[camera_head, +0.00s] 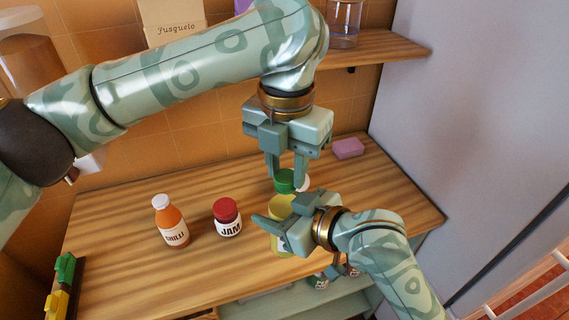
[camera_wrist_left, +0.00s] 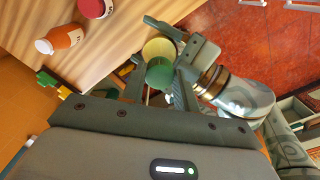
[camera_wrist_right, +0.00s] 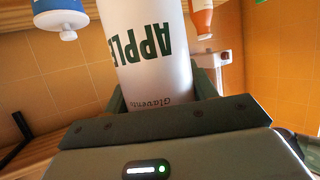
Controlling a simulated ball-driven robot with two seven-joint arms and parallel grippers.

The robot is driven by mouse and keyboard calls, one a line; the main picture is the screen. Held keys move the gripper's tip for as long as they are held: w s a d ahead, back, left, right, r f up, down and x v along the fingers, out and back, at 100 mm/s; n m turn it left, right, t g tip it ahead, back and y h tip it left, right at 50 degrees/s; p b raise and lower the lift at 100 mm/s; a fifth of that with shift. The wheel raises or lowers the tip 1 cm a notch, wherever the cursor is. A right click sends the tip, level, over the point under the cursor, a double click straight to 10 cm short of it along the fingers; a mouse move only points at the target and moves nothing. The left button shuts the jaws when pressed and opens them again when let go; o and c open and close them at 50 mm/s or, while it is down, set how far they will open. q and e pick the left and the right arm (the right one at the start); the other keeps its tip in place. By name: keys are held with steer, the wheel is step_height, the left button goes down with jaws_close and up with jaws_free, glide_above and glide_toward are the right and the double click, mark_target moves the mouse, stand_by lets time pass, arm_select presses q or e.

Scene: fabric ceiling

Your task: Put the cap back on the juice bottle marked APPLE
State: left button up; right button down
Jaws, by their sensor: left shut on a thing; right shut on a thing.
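The yellow juice bottle (camera_head: 280,206) stands at the front of the wooden counter. Its white label reads APPLE, upside down in the right wrist view (camera_wrist_right: 150,50). My right gripper (camera_head: 284,222) is shut around the bottle's body. My left gripper (camera_head: 286,180) points down over the bottle and is shut on the green cap (camera_head: 284,177). In the left wrist view the cap (camera_wrist_left: 160,73) sits between the fingers and partly covers the bottle's top (camera_wrist_left: 159,48). I cannot tell whether cap and bottle touch.
A CHILLI bottle (camera_head: 170,222) and a JAM jar (camera_head: 228,218) stand left of the APPLE bottle. A pink block (camera_head: 348,148) lies at the back right. A blue bottle with a white cap (camera_wrist_right: 62,14) stands nearby. Green and yellow blocks (camera_head: 62,280) are at lower left.

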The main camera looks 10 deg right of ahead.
arm_select(q)
steer(key=m, duration=1.4)
steer(key=shift+s, duration=0.1)
steer(key=o, duration=0.9)
steer(key=shift+s+r, duration=0.1)
steer(key=shift+r, duration=2.15)
steer(key=shift+c, duration=0.2)
